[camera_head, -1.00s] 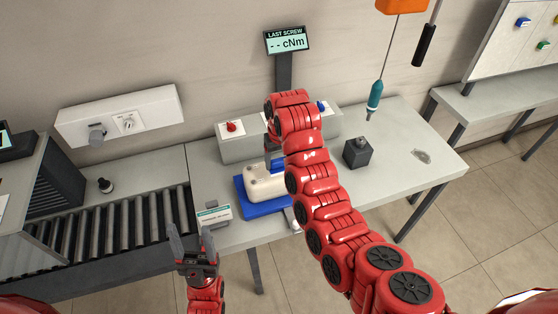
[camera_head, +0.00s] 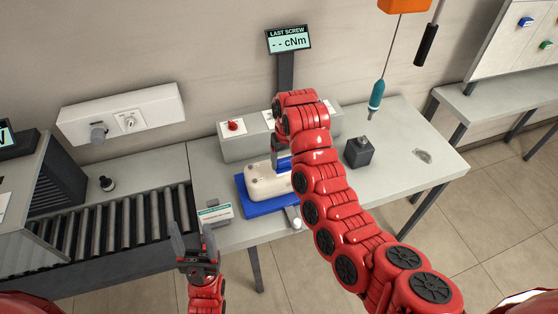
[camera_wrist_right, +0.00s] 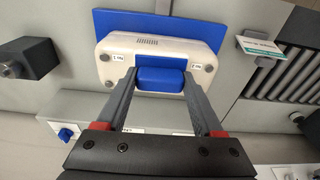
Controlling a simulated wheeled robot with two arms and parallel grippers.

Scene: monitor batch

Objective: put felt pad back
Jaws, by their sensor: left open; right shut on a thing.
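A white housing (camera_head: 262,186) with grey round feet at its corners lies on a blue mat (camera_head: 250,208) on the workbench. My right gripper (camera_wrist_right: 160,74) is shut on a blue block (camera_wrist_right: 160,82) at the near edge of the housing in the right wrist view. In the head view the block (camera_head: 284,163) is partly hidden by my right arm. I cannot tell whether this block, the mat or a foot is the felt pad. My left gripper (camera_head: 194,248) is open and empty, in front of the bench and roller conveyor.
A grey box with a red knob (camera_head: 233,126) stands behind the mat. A small sign (camera_head: 214,213) stands to its left. A dark block (camera_head: 358,152) and a hanging teal screwdriver (camera_head: 375,98) are on the right. The roller conveyor (camera_head: 120,225) is at left.

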